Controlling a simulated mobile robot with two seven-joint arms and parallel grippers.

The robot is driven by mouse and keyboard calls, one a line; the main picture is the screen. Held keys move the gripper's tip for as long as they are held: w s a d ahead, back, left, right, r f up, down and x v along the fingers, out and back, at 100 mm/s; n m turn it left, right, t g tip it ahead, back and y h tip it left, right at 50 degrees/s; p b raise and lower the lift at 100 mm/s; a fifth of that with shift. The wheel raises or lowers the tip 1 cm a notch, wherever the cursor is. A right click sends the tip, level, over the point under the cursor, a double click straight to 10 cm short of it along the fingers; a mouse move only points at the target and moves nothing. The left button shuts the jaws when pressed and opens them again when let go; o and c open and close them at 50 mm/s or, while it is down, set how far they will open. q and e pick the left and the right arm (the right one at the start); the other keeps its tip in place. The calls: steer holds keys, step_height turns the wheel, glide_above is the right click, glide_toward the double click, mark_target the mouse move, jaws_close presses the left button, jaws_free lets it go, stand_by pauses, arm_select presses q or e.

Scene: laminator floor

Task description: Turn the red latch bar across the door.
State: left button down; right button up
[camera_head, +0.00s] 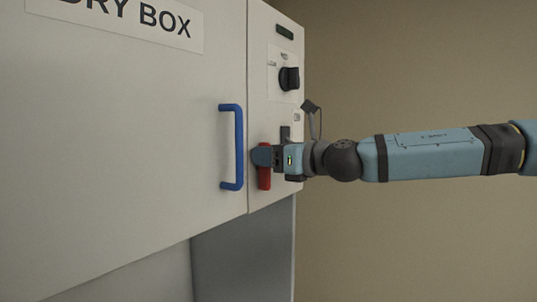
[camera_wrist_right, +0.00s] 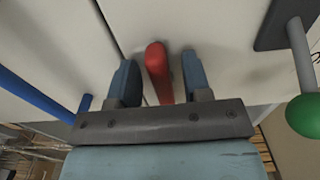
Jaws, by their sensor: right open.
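The red latch bar (camera_head: 264,178) sits on the panel just right of the door seam in the head view, hanging about upright. My right gripper (camera_head: 264,157) is at its upper part and hides some of it. In the right wrist view the red latch bar (camera_wrist_right: 158,72) stands between the two fingers of my right gripper (camera_wrist_right: 160,82), which are open with a gap on each side. The door (camera_head: 130,130) is flush beside the panel, with a blue handle (camera_head: 238,147) left of the bar. My left gripper is in neither view.
A black knob (camera_head: 289,78) is on the panel above the gripper. In the right wrist view a green ball (camera_wrist_right: 304,115) on a grey lever stands right of the fingers. The blue handle (camera_wrist_right: 35,98) is close on the left. Open space lies right of the box.

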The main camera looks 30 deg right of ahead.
steer(key=shift+c, duration=0.4)
jaws_close()
steer(key=m+b, duration=0.2)
steer(key=shift+w+d+f+b, duration=0.1)
steer(key=shift+d+f+b, duration=0.1)
steer(key=shift+d+b, duration=0.1)
steer(key=shift+w+d+f+m+b, duration=0.25)
steer(key=shift+m+b, duration=0.75)
steer(key=shift+m, duration=1.65)
steer(key=shift+d+f+m+b, duration=0.45)
steer(key=shift+m+b, duration=0.6)
steer(key=shift+m, duration=1.55)
steer(key=shift+w+d+f+m+b, duration=0.3)
steer(key=shift+m+b, duration=0.7)
steer(key=shift+m, duration=1.65)
steer(key=shift+s+a+f, duration=0.1)
steer(key=shift+s, duration=0.05)
